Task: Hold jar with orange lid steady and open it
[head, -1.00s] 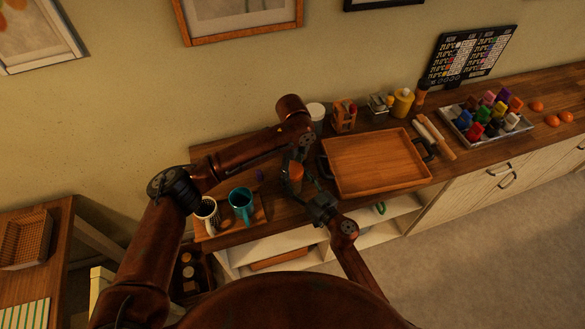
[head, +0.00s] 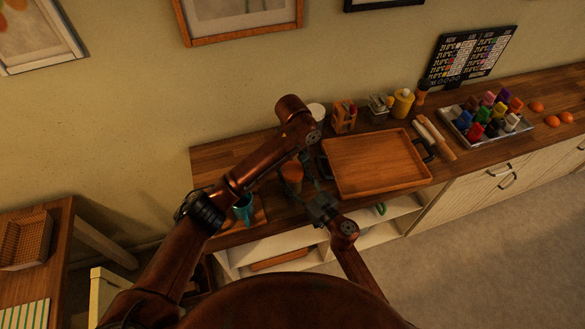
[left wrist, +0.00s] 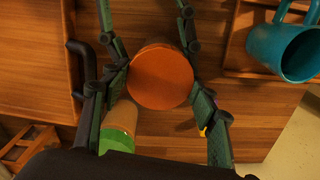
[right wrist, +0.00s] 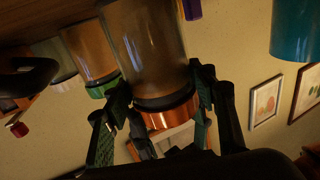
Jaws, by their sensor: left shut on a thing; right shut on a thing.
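The jar with the orange lid (head: 292,172) stands on the counter, left of the wooden tray. In the right wrist view, turned upside down, its clear body (right wrist: 148,45) leads to the orange lid (right wrist: 168,115), with a dark band between them. The lid sits at the jar's mouth; I cannot tell if it is loosened. My left gripper (left wrist: 160,80) is above the jar, shut on the lid with a finger on either side. My right gripper (right wrist: 162,88) comes from the counter's front and is shut on the jar. The left wrist view hides the body beneath the lid.
A teal mug (head: 243,208) stands left of the jar, partly behind my left arm. The wooden tray (head: 375,163) is close on the right. A green-lidded jar (left wrist: 117,142) stands behind the orange-lidded jar. Rolling pins and paint bottles are farther right.

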